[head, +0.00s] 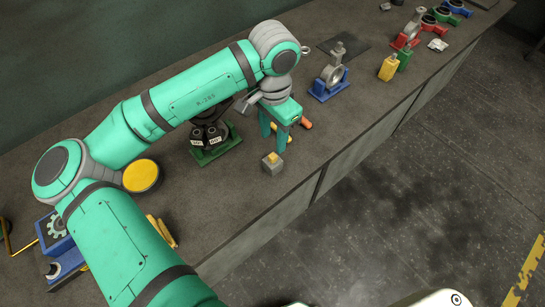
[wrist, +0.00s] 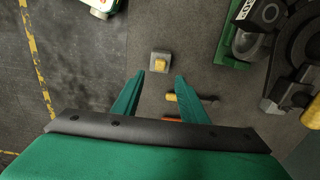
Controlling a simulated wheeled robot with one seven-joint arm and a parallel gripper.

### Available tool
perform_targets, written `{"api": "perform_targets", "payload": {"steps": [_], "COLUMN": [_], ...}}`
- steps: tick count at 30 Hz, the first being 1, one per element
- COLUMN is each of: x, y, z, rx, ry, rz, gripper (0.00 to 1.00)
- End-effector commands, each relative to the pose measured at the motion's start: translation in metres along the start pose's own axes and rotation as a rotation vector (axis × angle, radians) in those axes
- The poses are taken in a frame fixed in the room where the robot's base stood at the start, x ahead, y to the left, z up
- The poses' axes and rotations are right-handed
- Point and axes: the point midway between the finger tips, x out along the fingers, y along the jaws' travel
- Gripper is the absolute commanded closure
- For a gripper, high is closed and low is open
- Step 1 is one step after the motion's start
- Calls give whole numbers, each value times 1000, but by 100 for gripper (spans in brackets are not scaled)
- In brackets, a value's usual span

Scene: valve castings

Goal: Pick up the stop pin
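My gripper (head: 273,144) is open and empty, fingers pointing down over the bench. In the wrist view my gripper (wrist: 159,77) has its fingers well apart. A small grey block with a yellow top (head: 272,163) stands on the bench just in front of the fingers. The block (wrist: 160,63) shows just beyond the fingertips in the wrist view, apart from them. A thin rod with a yellow end (wrist: 171,97) lies below, partly hidden by a finger. I cannot tell for certain which of these is the stop pin.
An orange-ended piece (head: 305,123) lies beside my gripper. A dark casting on a green base (head: 216,155) stands to the left, a blue fixture (head: 328,86) behind right. Yellow (head: 388,68) and green blocks stand farther right. The bench's front edge is close to the grey block.

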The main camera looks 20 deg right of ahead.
Motion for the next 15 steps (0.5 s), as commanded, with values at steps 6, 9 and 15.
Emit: {"api": "perform_targets", "payload": {"steps": [6,9,15], "x": [24,29,54], "y": [0,0,0], "z": [0,0,2], "rx": [-1,-1,-1], "ry": [1,1,0], "rz": [0,1,0], "gripper": [61,61,61]}}
